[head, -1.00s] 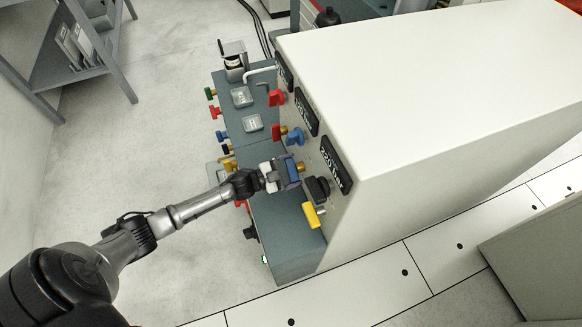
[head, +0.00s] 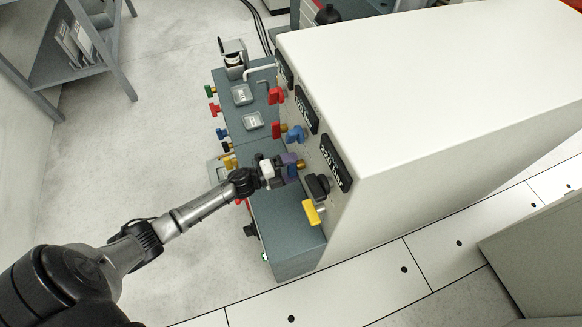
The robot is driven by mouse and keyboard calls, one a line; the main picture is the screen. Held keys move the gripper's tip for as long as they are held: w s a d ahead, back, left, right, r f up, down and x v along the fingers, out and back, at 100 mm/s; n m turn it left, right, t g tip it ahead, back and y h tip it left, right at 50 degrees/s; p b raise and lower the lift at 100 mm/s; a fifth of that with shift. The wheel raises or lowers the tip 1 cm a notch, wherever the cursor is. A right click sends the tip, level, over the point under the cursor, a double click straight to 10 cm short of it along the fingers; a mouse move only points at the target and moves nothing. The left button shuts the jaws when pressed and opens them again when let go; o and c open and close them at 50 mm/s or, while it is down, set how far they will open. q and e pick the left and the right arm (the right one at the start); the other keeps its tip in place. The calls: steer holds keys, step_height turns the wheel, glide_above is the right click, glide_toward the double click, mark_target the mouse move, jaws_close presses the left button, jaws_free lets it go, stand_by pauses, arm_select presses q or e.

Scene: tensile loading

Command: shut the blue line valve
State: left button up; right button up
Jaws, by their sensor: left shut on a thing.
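The arm reaches in from the lower left. Another blue handle (head: 296,133) sits on the panel just above my gripper in the picture, apart from it. My right gripper is not in view.
Red handles (head: 276,95) are farther up the panel and a yellow handle (head: 313,212) is below my gripper. A grey-green bench (head: 285,235) with several coloured knobs on its left edge runs under the panel.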

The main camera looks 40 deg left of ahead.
arm_select(q)
steer(key=shift+m, duration=0.5)
stand_by(0.3)
steer(key=o, duration=0.7)
steer(key=shift+o, duration=0.2)
steer(key=shift+s+a, duration=0.1)
steer(key=shift+s+a, duration=0.15)
steer(key=shift+s, duration=0.15)
steer(key=p+v, duration=0.2)
steer(key=v, duration=1.1)
